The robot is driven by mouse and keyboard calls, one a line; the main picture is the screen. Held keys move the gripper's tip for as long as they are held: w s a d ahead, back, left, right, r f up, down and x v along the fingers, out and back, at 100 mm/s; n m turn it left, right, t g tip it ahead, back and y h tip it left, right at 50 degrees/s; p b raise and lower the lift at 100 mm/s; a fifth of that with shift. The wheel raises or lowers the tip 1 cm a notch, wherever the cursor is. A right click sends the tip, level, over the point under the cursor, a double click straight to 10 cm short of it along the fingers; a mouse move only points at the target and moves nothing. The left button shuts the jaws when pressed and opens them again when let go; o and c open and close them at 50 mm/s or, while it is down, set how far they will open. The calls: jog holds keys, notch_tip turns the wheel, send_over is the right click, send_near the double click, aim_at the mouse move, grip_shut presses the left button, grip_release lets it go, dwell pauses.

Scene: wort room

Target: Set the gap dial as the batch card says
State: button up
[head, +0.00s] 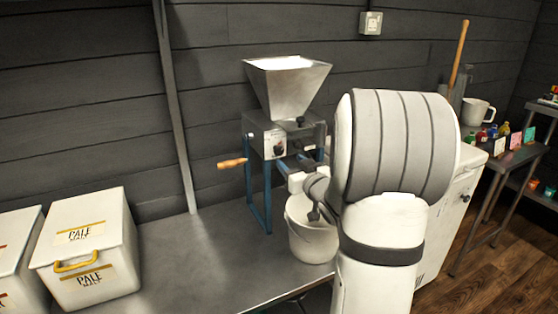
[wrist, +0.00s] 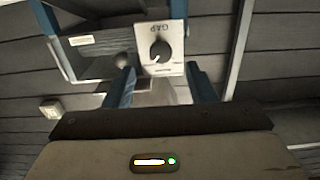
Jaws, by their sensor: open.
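The grain mill (head: 265,140) stands on the steel bench, with a metal hopper on top and a blue frame. Its gap dial (head: 280,148) is a dark round knob on a white plate on the mill's front. In the wrist view the dial (wrist: 159,52) sits below the word GAP, its pale mark pointing toward the lower left. My gripper (wrist: 161,85) is open, its two blue fingers spread either side of the dial's line but apart from the knob. In the head view my gripper (head: 297,163) is just in front of the mill, partly hidden by my arm. I cannot identify a batch card.
A wooden crank handle (head: 233,163) sticks out left of the mill. A white bucket (head: 312,240) stands below my gripper. White pale malt boxes (head: 90,215) stand at the left. Coloured cards (head: 515,140) and small bottles stand on the right-hand table. The bench between is clear.

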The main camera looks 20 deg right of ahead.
aim_at(280, 152)
jog(key=w, duration=0.7)
jog(key=shift+w+a, duration=0.1)
jog(key=shift+a, duration=0.05)
jog(key=shift+c, duration=0.2)
jog(key=shift+b, duration=0.35)
jog(key=c, duration=0.9)
